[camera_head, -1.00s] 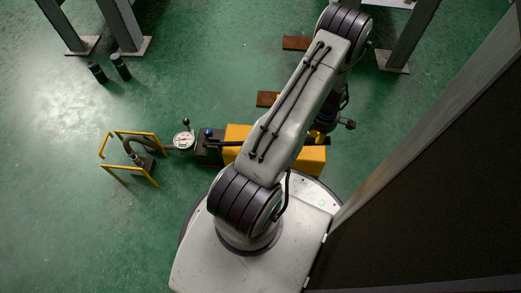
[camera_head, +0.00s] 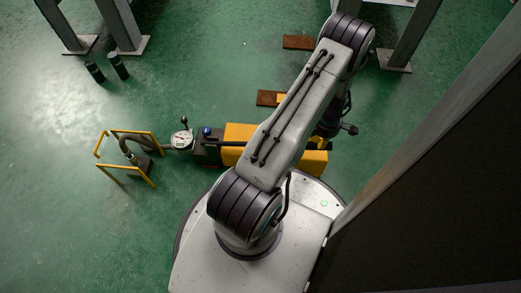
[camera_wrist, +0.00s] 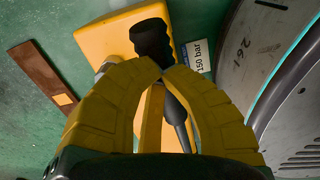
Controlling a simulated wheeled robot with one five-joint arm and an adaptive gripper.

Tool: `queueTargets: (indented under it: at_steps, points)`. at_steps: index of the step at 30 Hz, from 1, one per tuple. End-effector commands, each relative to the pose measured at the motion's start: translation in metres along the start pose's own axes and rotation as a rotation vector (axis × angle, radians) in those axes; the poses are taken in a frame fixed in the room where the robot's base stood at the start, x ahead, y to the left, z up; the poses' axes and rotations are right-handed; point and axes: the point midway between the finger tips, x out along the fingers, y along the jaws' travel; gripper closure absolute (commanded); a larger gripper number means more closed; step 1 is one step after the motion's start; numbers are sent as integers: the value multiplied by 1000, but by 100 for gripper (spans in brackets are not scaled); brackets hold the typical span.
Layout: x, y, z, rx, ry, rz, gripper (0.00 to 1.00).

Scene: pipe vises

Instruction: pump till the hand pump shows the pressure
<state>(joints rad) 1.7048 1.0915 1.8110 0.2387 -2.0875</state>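The hand pump (camera_head: 240,134) is a yellow body lying on the green floor, partly hidden under my arm. It has a dark block at its left end and a round white gauge (camera_head: 182,140); the gauge reading is too small to make out. In the wrist view, the yellow pump body (camera_wrist: 105,38) carries a lever with a black grip (camera_wrist: 152,38) and a white tag (camera_wrist: 198,56) reading "150 bar". My gripper (camera_wrist: 164,70) has its yellow fingertips closed in around the lever at the lower end of the black grip. The head view hides most of the gripper behind my arm.
A hose runs from the gauge to a fitting inside a low yellow guard frame (camera_head: 128,158). Steel legs stand at the top. A dark panel (camera_head: 450,200) fills the right. Brown plates (camera_head: 299,42) lie on the floor.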

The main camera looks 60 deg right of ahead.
Motion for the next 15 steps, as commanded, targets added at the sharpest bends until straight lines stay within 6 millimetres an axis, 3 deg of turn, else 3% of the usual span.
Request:
queueTargets:
  at_steps: [7,15]
  points:
    - [6,-1,0,1,2,-3,100]
    - [27,-1,2,0,2,-3,100]
